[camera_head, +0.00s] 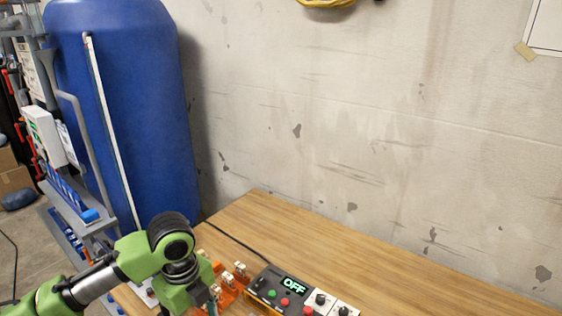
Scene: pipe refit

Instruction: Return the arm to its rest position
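My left arm comes in from the lower left, with green links and dark joints. Its wrist is over the left end of the wooden table (300,243). The fingers of my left gripper are not clearly shown; they are hidden by the wrist or lie below the picture's lower edge. My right arm and gripper are not in view.
A control box (283,290) with a lit "OFF" display and coloured buttons stands on the table beside orange fixtures (233,283). A tall blue tank (130,110) stands at the left, behind a grey rack. A wall closes off the back. The table's right part shows clear.

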